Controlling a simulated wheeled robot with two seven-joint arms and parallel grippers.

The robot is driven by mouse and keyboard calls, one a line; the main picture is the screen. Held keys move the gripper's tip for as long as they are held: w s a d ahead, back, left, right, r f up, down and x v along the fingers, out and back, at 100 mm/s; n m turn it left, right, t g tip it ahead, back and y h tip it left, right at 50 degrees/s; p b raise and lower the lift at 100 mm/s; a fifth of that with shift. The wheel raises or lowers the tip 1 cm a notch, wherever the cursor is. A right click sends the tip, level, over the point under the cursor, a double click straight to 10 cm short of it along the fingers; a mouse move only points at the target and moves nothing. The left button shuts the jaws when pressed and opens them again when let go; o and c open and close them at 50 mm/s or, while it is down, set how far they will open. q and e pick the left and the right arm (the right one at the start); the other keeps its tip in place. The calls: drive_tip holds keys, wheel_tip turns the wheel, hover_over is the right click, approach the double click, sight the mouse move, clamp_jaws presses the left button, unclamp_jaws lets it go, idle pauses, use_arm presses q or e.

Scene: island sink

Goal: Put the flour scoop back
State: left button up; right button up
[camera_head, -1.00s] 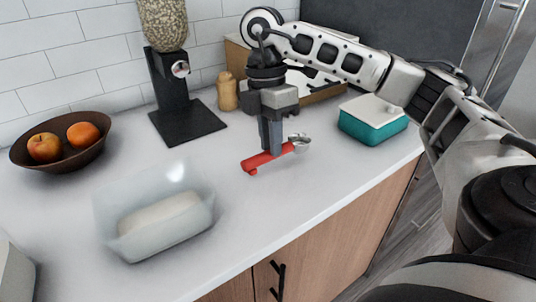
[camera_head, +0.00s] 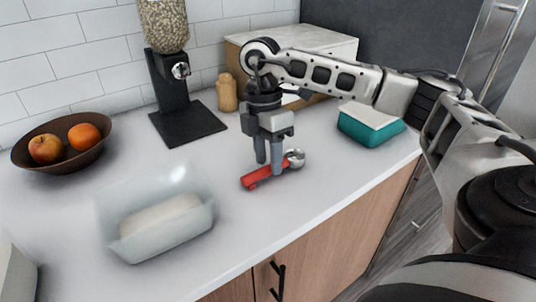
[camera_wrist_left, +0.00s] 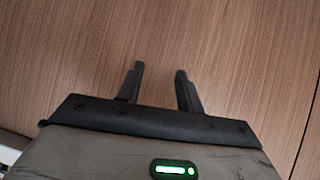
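The flour scoop has a red handle (camera_head: 262,177) and a round metal bowl (camera_head: 295,158). It appears to lie on the white counter in the head view.
A bowl (camera_head: 25,160) with an apple and an orange is at the left. A grinder with beans (camera_head: 178,100), a pepper mill (camera_head: 227,93) and a large box (camera_head: 330,45) stand at the back. A teal butter dish (camera_head: 365,132) is at the right. The counter's front edge is close.

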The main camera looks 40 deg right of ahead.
use_arm(q)
drive_tip(key=shift+r, duration=0.1)
drive_tip(key=shift+a+r+p, duration=0.2)
drive_tip(key=shift+r+p, duration=0.15)
drive_tip(key=shift+p, duration=0.8)
use_arm(e)
wheel_tip(320, 180, up, 12)
drive_tip(key=w, duration=0.2)
drive_tip(key=shift+d, duration=0.35)
use_arm(q)
drive_tip(key=shift+r, duration=0.1)
